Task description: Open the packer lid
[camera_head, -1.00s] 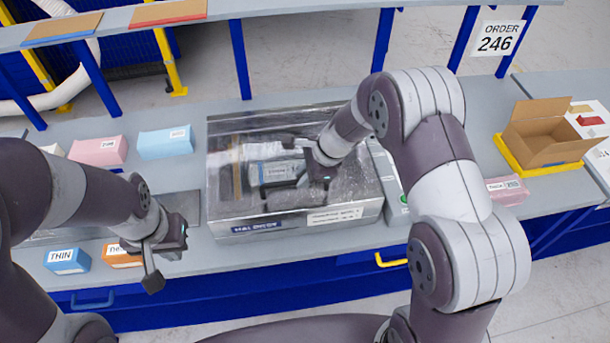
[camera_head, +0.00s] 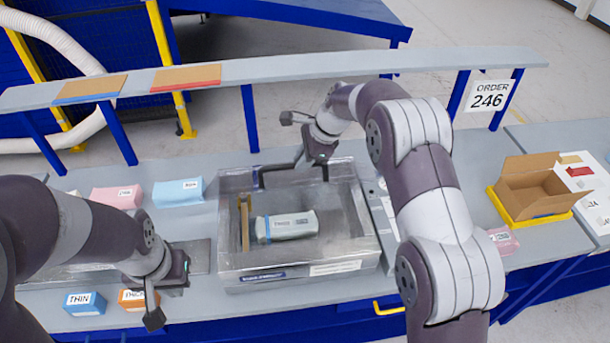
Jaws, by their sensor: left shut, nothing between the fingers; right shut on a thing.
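The packer (camera_head: 377,258) is an open-topped metal box in the middle of the bench. Its lid stands raised at the back, and its clear panel is hard to make out. The lid's dark handle bar (camera_head: 280,168) is above the packer's back edge. My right gripper (camera_head: 318,168) is shut on the right part of this handle; its fingertips are partly hidden. Inside the packer lies a grey wrapped pack (camera_head: 288,226) with a blue band and label, beside an upright tan bar (camera_head: 244,222). My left gripper (camera_head: 155,303) is shut and empty, left of the packer above the bench.
Pink (camera_head: 117,196) and light blue (camera_head: 179,192) blocks lie behind left. A blue THIN block (camera_head: 85,303) and an orange block (camera_head: 131,299) lie near the front edge. An open carton (camera_head: 535,190) in a yellow tray stands right. A shelf (camera_head: 330,68) spans the back.

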